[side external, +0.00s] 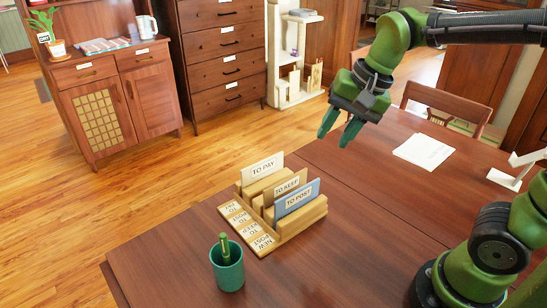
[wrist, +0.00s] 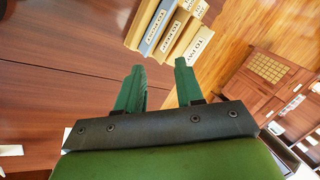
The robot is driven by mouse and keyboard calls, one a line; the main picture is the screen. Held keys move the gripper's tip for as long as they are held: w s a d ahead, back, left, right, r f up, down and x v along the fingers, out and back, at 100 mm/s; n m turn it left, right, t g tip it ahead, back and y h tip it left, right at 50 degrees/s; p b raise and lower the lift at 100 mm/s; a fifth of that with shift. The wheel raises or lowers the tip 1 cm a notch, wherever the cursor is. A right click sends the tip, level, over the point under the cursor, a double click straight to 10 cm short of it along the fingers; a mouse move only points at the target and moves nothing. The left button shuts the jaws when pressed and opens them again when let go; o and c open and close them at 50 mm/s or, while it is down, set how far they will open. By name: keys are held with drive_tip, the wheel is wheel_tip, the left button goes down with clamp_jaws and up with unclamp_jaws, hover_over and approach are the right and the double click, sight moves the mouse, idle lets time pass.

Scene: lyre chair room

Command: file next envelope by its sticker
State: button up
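A wooden sorter (side external: 289,233) stands on the table, with a strip of labels (side external: 246,229) along its left edge; "NEW POST" shows at the near end. My gripper (side external: 342,130) is open and empty, in the air up and right of the sorter. In the wrist view its fingers (wrist: 160,82) are apart, with the sorter (wrist: 138,32) beyond them.
A dark green cup (side external: 227,268) with a green pen stands near the sorter's near left corner. White papers (side external: 424,152) lie on the table at the right. A chair (side external: 447,106) is behind the far edge. The table between sorter and papers is clear.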

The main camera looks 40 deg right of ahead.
drive_tip(key=s+d+f+n+t, duration=0.1)
drive_tip(key=s+n+t, duration=0.2)
drive_tip(key=s+n, duration=0.3)
drive_tip(key=shift+s+f, duration=0.15)
drive_tip(key=shift+s, duration=0.65)
